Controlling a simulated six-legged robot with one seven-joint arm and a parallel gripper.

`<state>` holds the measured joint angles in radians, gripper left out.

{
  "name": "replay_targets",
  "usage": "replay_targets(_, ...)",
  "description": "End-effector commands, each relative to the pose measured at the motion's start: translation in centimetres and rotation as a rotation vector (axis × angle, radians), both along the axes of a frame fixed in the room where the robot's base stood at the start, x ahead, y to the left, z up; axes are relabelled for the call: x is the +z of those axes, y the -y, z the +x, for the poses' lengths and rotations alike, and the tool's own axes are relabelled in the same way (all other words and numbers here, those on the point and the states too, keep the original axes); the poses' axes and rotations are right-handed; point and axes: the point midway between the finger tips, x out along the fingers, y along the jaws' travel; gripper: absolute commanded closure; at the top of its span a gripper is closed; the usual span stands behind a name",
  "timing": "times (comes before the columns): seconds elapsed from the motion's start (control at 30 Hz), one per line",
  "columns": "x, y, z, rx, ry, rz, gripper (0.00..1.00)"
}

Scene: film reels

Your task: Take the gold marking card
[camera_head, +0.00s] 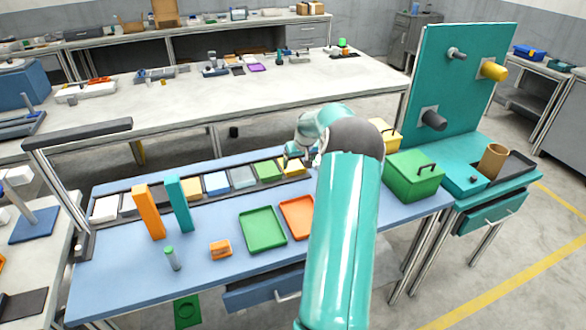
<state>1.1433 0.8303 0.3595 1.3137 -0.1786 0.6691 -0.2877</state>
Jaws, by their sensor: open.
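A dark rack (84,213) along the back of the blue bench holds a row of flat coloured cards. A gold-yellow card (293,168) lies at its right end, partly hidden by my gripper. Another yellow-gold card (187,190) lies left of a blue card (217,184); I cannot tell for certain which is the gold marking card. My gripper (299,163) is open just over the right-end card, with no held object visible. Whether the fingers touch that card is unclear.
Orange (150,212) and teal (179,204) blocks stand upright in front of the rack. Green (263,229) and orange (297,216) trays lie on the bench. A green box (413,177) stands right of my arm, beside a teal pegboard (465,85). My arm hides part of the bench.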

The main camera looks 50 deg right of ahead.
Motion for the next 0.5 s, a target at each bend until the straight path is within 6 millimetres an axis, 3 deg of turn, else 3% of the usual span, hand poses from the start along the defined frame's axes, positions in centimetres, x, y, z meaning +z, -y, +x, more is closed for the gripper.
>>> replay_targets(0.27,-3.9,0.6,1.1,0.001,-0.001,0.003,0.16)
replay_targets(0.5,-4.6,0.8,1.4,0.000,0.001,-0.001,0.16)
